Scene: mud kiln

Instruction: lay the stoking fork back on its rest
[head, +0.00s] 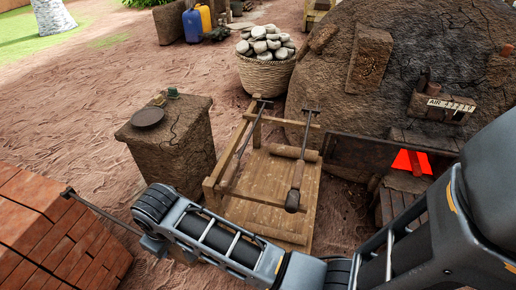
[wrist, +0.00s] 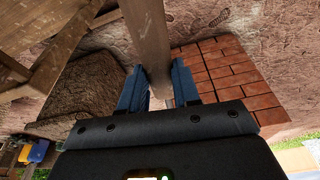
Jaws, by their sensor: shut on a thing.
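My gripper (wrist: 158,88) is shut on a wooden shaft (wrist: 147,30), which I take to be the stoking fork's handle. In the head view the fork's thin dark rod (head: 104,215) slants up and left to a small head by the bricks. My arm hides most of the gripper and handle there. The wooden rack (head: 268,180), which I take to be the rest, stands to the right of the gripper. Two other long-handled tools lie on it: one along its left side (head: 240,155), one nearer its middle (head: 298,172). The held fork is apart from the rack.
A brick stack (head: 50,235) is close to the fork's head at left. A mud pedestal (head: 172,150) with a dark disc (head: 148,117) stands between it and the rack. The kiln (head: 390,60) with a glowing opening (head: 410,161) and a stone-filled basket (head: 265,72) stand behind.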

